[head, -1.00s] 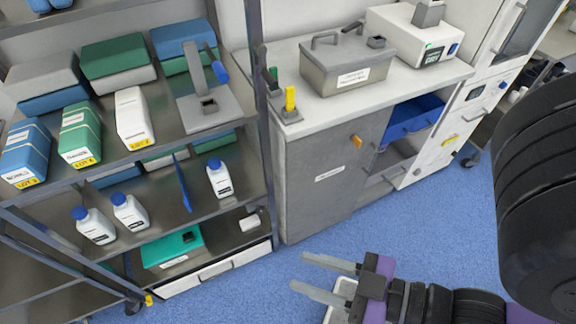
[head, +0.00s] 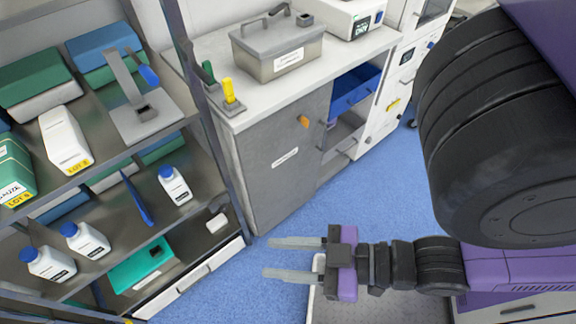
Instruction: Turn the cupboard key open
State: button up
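The cupboard (head: 255,175) has a grey door, closed, with a white label. An orange key (head: 304,121) sits near the door's upper right corner. A small dark round handle shows to the right of the key, lower down. My gripper (head: 268,259) is in front of the cupboard, low, near floor level in the picture. Its two grey fingers point left, spread apart with nothing between them.
A shelf rack (head: 196,122) with boxes and bottles stands at the left, close to my fingertips in the picture. The countertop (head: 350,52) holds a grey metal box (head: 276,50), a yellow-handled tool (head: 229,91) and a white device. A blue bin (head: 354,92) sits in the open compartment right of the door. Blue floor is clear before the cupboard.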

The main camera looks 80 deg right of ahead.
aim_at(304, 121)
jog(key=k+l+z, duration=0.25)
jog(key=k+l, duration=0.6)
